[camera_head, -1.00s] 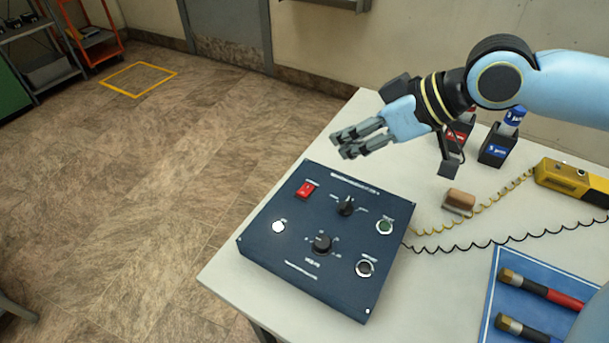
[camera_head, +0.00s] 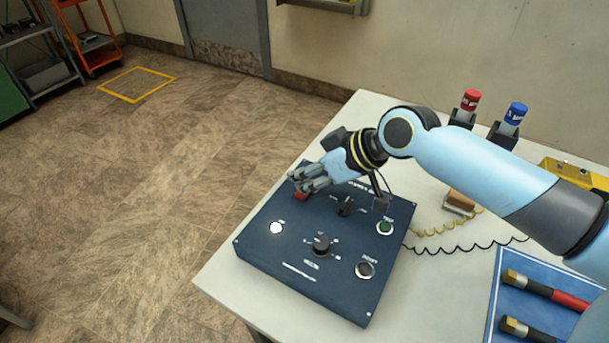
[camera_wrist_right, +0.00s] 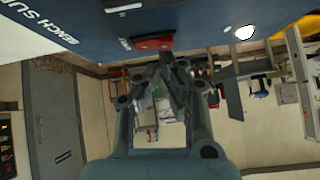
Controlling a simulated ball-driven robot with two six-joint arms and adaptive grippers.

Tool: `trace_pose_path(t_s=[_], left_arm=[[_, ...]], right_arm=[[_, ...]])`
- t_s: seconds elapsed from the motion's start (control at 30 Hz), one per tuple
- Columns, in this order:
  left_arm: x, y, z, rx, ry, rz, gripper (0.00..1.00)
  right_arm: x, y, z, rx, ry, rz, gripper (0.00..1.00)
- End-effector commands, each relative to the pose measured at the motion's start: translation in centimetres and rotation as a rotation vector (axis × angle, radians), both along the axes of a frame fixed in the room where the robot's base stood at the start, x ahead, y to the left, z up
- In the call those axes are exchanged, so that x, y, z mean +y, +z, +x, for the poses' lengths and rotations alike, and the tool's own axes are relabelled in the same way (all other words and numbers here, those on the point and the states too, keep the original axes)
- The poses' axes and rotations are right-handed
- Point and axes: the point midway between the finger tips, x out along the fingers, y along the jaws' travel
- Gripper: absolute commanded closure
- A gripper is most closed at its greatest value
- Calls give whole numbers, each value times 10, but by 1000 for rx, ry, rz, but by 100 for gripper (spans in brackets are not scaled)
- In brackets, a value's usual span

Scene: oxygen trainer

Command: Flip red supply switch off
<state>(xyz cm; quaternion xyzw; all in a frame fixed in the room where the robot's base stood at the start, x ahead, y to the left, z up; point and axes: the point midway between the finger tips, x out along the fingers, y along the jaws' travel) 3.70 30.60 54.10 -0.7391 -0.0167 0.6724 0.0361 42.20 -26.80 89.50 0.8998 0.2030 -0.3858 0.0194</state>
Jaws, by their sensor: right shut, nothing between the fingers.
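The dark blue control panel (camera_head: 270,262) lies on the white table. The red supply switch (camera_head: 301,196) is at its upper left, mostly hidden behind my right gripper (camera_head: 300,182) in the head view. In the right wrist view the red switch (camera_wrist_right: 152,43) shows just beyond the closed fingertips (camera_wrist_right: 165,60). My right gripper is shut and empty, with its fingers at the switch; I cannot tell whether they touch it. The switch's position is hard to read. A white lamp (camera_head: 277,228) on the panel looks lit. My left gripper is not in view.
The panel also carries two black knobs (camera_head: 321,243), a green button (camera_head: 385,228) and a dark round button (camera_head: 365,269). Red (camera_head: 470,100) and blue (camera_head: 515,112) capped cylinders stand behind my arm. A blue tray (camera_head: 492,318) with connectors lies at the right. Coiled cords cross the table.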

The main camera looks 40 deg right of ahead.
Motion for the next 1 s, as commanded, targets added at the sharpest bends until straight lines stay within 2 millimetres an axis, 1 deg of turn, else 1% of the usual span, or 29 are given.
trace_pose_path(t_s=[0.33,0.43,0.67,1.0], left_arm=[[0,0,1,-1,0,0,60],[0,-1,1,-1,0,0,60],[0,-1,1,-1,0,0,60],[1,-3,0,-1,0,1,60]], right_arm=[[0,-2,0,-1,0,0,100],[4,-9,-2,2,-2,3,100],[2,-7,-1,0,-1,1,100],[-10,-8,4,0,-1,-2,100]])
